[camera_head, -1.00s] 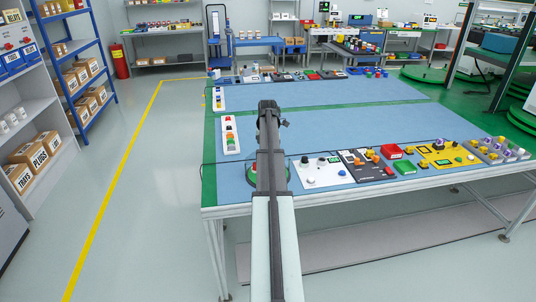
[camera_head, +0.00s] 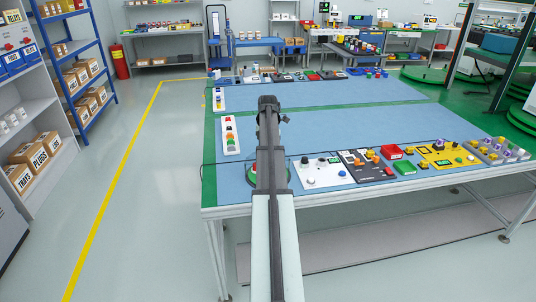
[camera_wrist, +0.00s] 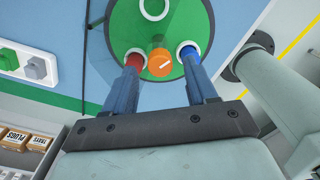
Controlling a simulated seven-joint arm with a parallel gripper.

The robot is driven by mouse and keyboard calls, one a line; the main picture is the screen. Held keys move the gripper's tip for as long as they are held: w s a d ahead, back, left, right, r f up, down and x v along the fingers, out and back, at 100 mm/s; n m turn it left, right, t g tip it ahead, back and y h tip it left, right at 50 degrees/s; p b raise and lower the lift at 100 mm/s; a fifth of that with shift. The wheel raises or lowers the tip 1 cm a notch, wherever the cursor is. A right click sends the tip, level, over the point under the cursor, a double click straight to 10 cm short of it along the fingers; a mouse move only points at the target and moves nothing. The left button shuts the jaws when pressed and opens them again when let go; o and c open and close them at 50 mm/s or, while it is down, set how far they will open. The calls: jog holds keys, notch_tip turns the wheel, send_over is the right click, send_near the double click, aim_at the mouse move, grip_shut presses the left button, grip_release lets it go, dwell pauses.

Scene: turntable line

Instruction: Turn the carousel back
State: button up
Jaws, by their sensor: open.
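The carousel is a round green disc (camera_wrist: 207,30) in the upper middle of the wrist view. It carries a white ring-shaped part (camera_wrist: 154,8), a red-and-white round part (camera_wrist: 136,57), an orange round part with a white mark (camera_wrist: 160,63) and a blue-and-white round part (camera_wrist: 188,50). My gripper (camera_wrist: 161,62) is open. Its fingers overlap the red and blue parts in the picture, with the orange part between them; I cannot tell whether they touch. In the head view the green disc (camera_head: 251,180) shows at the table's near left, mostly hidden behind my arm.
The blue-topped table (camera_head: 330,125) carries a white button panel (camera_head: 323,173), a dark panel (camera_head: 368,168), a red bin (camera_head: 391,152) and a yellow panel (camera_head: 440,156) along its near edge. A white button strip (camera_head: 230,136) lies left of my arm. The table's middle is clear.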

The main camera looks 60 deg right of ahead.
notch_tip(320, 180, up, 12)
dwell(0.4)
jog(key=shift+f, duration=0.15)
dwell(0.3)
